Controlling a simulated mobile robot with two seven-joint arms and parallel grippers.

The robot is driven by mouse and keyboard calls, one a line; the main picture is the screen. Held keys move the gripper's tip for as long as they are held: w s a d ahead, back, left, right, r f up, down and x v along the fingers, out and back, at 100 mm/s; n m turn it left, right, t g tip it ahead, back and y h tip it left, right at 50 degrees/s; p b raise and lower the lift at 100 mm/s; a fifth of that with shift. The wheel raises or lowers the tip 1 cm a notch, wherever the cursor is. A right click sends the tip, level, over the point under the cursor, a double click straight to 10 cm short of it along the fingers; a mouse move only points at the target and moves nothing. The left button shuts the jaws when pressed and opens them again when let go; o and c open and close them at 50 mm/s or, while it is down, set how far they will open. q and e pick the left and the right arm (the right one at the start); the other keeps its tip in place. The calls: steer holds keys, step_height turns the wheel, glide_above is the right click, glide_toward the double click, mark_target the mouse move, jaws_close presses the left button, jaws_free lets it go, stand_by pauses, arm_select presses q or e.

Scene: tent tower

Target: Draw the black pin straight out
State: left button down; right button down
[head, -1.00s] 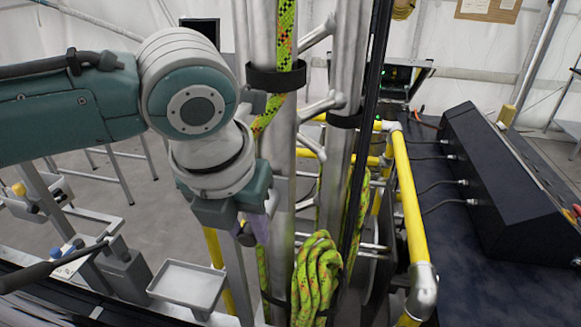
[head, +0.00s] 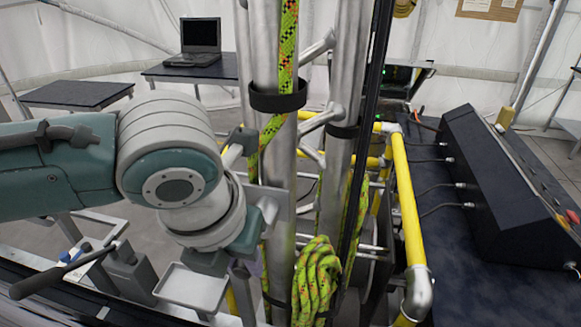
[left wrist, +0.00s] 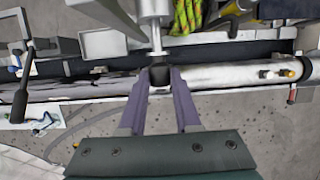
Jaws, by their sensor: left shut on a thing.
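In the left wrist view the black pin's dark knob (left wrist: 159,75) sits between the tips of my left gripper's two purple fingers (left wrist: 160,82), which are shut on it. A pale metal rod (left wrist: 157,42) lies in line with the knob, toward a round metal fitting at the top. I cannot tell how far the pin is out of its hole. In the head view my left gripper (head: 261,268) is low beside the metal mast (head: 281,200), mostly behind my own wrist, and the pin is hidden there. My right gripper is not in view.
A coiled green rope (head: 316,280) hangs on the mast close to the gripper's right. A small grey tray (head: 190,288) is just left of it, and a lever with a black grip (head: 40,283) is farther left. A yellow rail (head: 407,200) stands at the right.

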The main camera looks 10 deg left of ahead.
arm_select(q)
steer(key=shift+s+p, duration=1.1)
steer(key=shift+s, duration=0.35)
